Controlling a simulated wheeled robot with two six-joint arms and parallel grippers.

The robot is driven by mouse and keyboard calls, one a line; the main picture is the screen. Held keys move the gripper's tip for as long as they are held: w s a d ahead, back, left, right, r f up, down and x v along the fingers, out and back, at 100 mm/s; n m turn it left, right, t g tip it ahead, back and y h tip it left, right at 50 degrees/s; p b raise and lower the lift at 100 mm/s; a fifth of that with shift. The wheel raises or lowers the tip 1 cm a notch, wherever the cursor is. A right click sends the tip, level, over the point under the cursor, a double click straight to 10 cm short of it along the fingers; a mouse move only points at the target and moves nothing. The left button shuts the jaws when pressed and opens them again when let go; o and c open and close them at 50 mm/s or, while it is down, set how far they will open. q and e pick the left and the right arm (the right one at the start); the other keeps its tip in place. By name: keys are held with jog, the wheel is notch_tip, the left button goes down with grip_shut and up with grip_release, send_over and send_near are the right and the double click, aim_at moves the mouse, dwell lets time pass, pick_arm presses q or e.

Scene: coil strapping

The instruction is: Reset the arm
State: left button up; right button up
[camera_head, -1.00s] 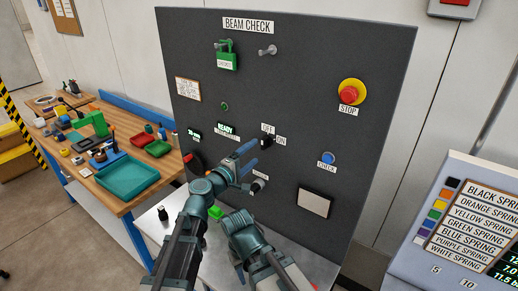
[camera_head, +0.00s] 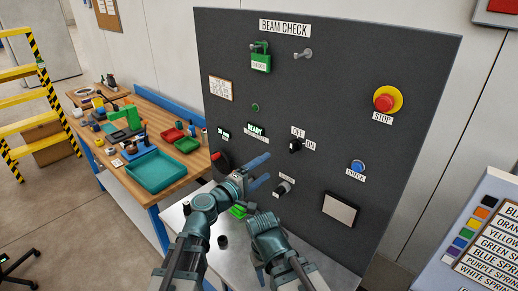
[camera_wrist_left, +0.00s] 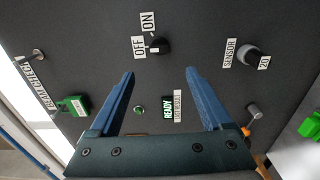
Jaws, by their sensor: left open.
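My left gripper (camera_head: 268,167) is in front of the dark BEAM CHECK panel (camera_head: 340,90), its blue fingers apart. In the left wrist view the open fingers (camera_wrist_left: 160,72) have nothing between them but panel face. The black OFF/ON switch (camera_head: 295,146) lies up and right of the fingers in the head view, apart from them; it also shows beyond the fingertips in the wrist view (camera_wrist_left: 158,46). The sensor knob (camera_head: 284,187) is right of and below the fingers. My right arm (camera_head: 266,238) is folded low in front of the panel; its fingers do not show.
The panel carries a green padlock (camera_head: 260,62), a red stop button (camera_head: 384,102), a blue check button (camera_head: 358,167) and a lit READY display (camera_head: 256,129). A wooden workbench (camera_head: 195,160) with trays stands left. A spring-list console (camera_head: 480,250) stands right.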

pick_arm(q)
jog(key=s+a+f+m+g+y, duration=0.2)
jog(key=s+f+m+g, duration=0.35)
jog(key=f, duration=0.35)
jog(key=s+a+f+m+g+y, duration=0.1)
jog(key=s+a+f+g+y, duration=0.2)
jog(key=a, duration=0.4)
jog(key=s+a+f+m+g+y, duration=0.1)
jog(key=s+a+f+y, duration=0.3)
jog(key=a+f, duration=0.2)
jog(key=s+a+f+m+g+y, duration=0.2)
jog(key=s+a+f+g+y, duration=0.15)
jog(key=a, duration=0.35)
jog(key=s+d+f+m+y+b, duration=0.1)
jog(key=s+d+f+m+b, duration=0.2)
jog(key=d+f+b, duration=0.6)
jog(key=s+d, duration=0.1)
jog(key=s, duration=0.1)
jog(key=shift+s+d+f, duration=0.15)
jog(key=shift+s+d, duration=0.25)
pick_arm(e)
notch_tip(320, 180, down, 9)
pick_arm(q)
jog(key=shift+d+m+y, duration=0.1)
jog(key=shift+m+y, duration=0.15)
pick_arm(e)
jog(key=shift+d, duration=0.1)
